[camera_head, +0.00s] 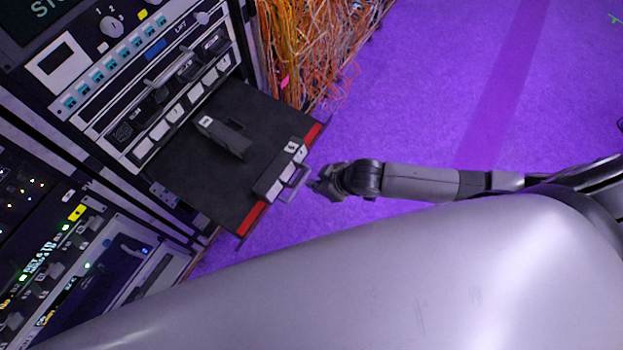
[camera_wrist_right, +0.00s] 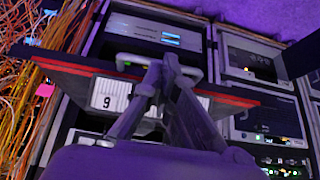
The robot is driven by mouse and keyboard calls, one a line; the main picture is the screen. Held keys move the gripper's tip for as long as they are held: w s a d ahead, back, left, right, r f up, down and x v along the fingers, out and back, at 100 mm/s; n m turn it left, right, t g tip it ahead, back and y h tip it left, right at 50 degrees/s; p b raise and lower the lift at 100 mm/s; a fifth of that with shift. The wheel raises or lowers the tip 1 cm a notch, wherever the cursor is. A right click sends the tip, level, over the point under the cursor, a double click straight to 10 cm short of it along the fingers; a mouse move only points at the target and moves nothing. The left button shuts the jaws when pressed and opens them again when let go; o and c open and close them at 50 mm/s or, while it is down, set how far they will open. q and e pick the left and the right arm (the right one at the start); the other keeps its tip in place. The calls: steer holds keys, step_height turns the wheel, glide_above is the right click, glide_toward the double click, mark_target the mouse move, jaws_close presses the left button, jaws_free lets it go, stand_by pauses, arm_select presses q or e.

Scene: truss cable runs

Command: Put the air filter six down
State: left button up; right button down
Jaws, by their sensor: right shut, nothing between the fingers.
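The air filter six (camera_head: 278,174), a dark block with white front panels and a pale handle, rests on a black pull-out shelf (camera_head: 205,185) near its red-striped front edge. In the right wrist view, which looks upside down, its white label (camera_wrist_right: 110,94) reads like a 9, so a 6 turned over. My right gripper (camera_head: 318,186) is just off the handle, outside the shelf edge. In the wrist view its fingers (camera_wrist_right: 163,65) are together and empty, covering part of the filter front. My left gripper is not in view.
A second dark block (camera_head: 222,137) with a white end label lies farther in on the shelf. Equipment racks (camera_head: 150,75) stand behind. Orange cables (camera_head: 300,45) hang beside the shelf. The purple floor (camera_head: 430,90) is clear.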

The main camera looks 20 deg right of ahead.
mark_target(289, 170)
steer(key=shift+w+a, duration=0.6)
steer(key=shift+w, duration=0.05)
steer(key=w+a, duration=0.1)
steer(key=w, duration=0.1)
steer(key=w+a, duration=0.3)
steer(key=shift+w+a, duration=0.25)
steer(key=shift+w, duration=0.15)
steer(key=shift+s+d, duration=0.1)
